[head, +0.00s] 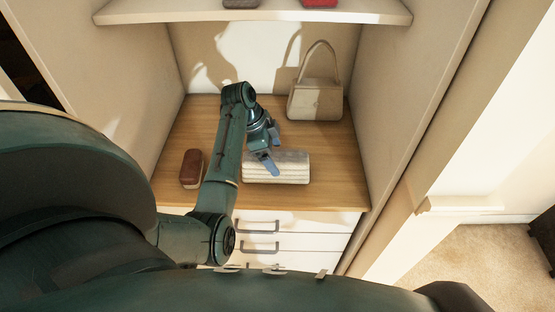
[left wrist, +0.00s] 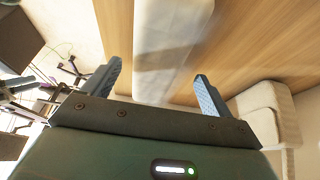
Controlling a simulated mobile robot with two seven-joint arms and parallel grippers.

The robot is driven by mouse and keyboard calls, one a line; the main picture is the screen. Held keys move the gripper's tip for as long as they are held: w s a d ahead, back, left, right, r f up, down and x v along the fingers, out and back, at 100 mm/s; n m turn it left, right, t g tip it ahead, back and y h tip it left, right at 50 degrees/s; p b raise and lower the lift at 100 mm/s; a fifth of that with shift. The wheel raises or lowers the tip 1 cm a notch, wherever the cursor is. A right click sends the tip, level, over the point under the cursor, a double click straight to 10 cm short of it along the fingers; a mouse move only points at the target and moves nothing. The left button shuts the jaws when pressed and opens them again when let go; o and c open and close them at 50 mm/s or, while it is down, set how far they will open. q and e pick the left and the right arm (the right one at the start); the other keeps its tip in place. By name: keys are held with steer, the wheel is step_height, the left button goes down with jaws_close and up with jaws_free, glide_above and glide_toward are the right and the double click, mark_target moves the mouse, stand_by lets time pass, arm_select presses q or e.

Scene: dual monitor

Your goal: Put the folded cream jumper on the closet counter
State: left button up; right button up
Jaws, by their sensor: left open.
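The folded cream jumper (head: 290,167) lies as a pale ribbed bundle on the wooden closet counter (head: 325,192), near its front edge. In the left wrist view the jumper (left wrist: 168,45) shows as a long pale block on the wood. My left gripper (head: 271,152) is at the jumper's back left side and overlaps it in the head view. In the left wrist view its two fingers (left wrist: 158,75) are spread apart with nothing held between them. The jumper lies ahead of the fingers, and I cannot tell whether they touch it. My right gripper is not in view.
A cream handbag (head: 316,98) stands at the counter's back right. A brown case (head: 191,169) lies at the left. White drawers (head: 290,224) are below and a shelf (head: 255,12) hangs above. Side walls enclose the counter; its right front is bare.

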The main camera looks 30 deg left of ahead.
arm_select(q)
steer(key=v, duration=0.7)
steer(key=shift+a+r, duration=0.1)
steer(key=shift+s+a+r, duration=0.15)
steer(key=shift+s+r, duration=0.05)
steer(key=shift+r, duration=0.5)
